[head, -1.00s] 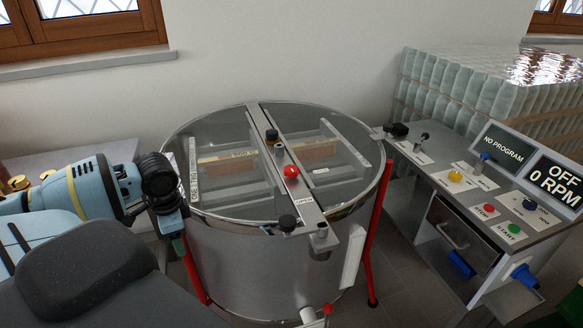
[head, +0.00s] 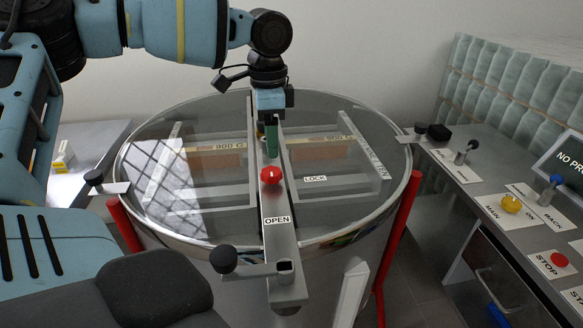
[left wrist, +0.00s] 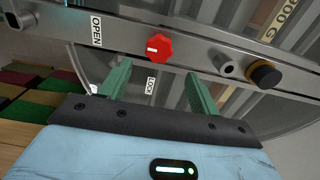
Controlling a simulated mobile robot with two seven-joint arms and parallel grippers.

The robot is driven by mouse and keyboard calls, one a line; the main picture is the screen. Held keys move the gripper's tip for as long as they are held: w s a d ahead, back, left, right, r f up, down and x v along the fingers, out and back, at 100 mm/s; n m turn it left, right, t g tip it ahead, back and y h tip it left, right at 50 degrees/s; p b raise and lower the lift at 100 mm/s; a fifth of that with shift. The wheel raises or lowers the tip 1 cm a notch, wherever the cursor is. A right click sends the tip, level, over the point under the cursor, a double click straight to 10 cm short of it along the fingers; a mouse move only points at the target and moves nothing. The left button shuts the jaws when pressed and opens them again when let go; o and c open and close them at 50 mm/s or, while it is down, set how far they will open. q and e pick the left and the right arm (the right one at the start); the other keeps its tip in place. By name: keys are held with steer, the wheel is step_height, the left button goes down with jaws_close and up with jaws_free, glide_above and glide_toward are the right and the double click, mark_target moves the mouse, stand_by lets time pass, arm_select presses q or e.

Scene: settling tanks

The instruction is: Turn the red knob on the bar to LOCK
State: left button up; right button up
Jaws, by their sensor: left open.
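The red knob (head: 271,175) sits on the metal bar (head: 279,248) that crosses the round tank's lid. The OPEN label (head: 277,220) is on the bar, on the near side of the knob; the LOCK label (head: 315,179) is to its right. In the left wrist view the lobed knob (left wrist: 159,48) bears a white mark on its left side, toward OPEN (left wrist: 96,29). My left gripper (head: 271,138) points down above the bar, just beyond the knob. In its wrist view the green fingers (left wrist: 160,86) are apart and empty, with the knob ahead of them, not gripped. My right gripper is not in view.
The clear lid (head: 205,205) shows frames inside the tank. A black clamp knob (head: 223,259) stands at the bar's near end, another (head: 94,177) at the left rim. The control desk (head: 490,212) with buttons is at right. Red legs flank the tank.

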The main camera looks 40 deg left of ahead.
mark_target(271, 171)
arm_select(q)
steer(key=shift+s+d+r, duration=0.1)
steer(key=shift+s+r, duration=0.05)
steer(key=shift+s, duration=0.05)
steer(key=shift+f, duration=0.25)
step_height(271, 171, down, 7)
steer(key=shift+f, duration=0.2)
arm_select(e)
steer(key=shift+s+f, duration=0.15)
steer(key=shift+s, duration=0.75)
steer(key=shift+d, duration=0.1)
arm_select(q)
steer(key=c, duration=1)
